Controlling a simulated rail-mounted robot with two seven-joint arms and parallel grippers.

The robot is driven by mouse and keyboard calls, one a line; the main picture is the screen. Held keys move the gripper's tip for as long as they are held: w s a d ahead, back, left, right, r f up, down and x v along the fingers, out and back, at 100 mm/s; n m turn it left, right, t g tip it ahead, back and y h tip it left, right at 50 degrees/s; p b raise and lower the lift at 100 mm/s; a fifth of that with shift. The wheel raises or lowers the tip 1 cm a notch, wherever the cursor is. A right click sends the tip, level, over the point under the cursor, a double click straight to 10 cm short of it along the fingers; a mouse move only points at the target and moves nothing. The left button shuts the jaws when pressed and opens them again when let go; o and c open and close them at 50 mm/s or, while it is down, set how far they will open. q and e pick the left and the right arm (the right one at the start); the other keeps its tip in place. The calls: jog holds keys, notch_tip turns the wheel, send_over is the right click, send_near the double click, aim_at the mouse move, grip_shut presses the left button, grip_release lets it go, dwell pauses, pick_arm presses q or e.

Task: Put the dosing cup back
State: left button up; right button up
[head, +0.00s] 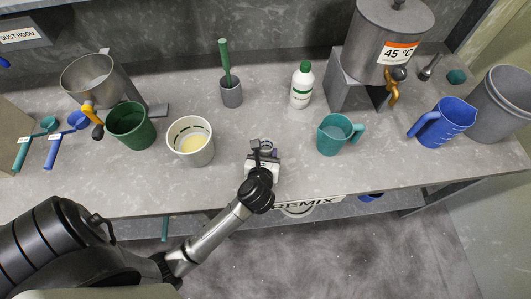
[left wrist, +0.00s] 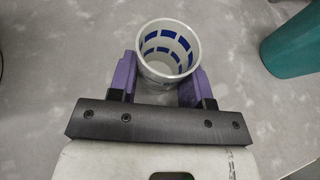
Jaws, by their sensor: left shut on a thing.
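The dosing cup (left wrist: 166,52) is a small pale cup with blue marks around its wall. In the left wrist view it sits between the two purple fingers of my left gripper (left wrist: 165,72), which is shut on it. The cup's mouth faces the camera and it looks empty. In the head view my left gripper (head: 264,148) is low over the middle of the counter near its front edge; the cup is mostly hidden there. I cannot tell whether the cup touches the counter. My right gripper is not in view.
Left of the gripper stand a white pail (head: 190,153) with pale yellow contents and a green pail (head: 130,126). A teal jug (head: 333,136) stands to the right, and a blue jug (head: 443,122) farther right. Behind are a white bottle (head: 301,88) and a grey holder (head: 231,94) with a green-handled tool.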

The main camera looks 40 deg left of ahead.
pick_arm(q)
jog(key=shift+f, duration=0.15)
jog(key=o, duration=1)
jog(key=shift+r, duration=0.2)
jog(key=p+v, duration=0.1)
jog(key=v, duration=1.1)
jog(key=shift+r, duration=0.1)
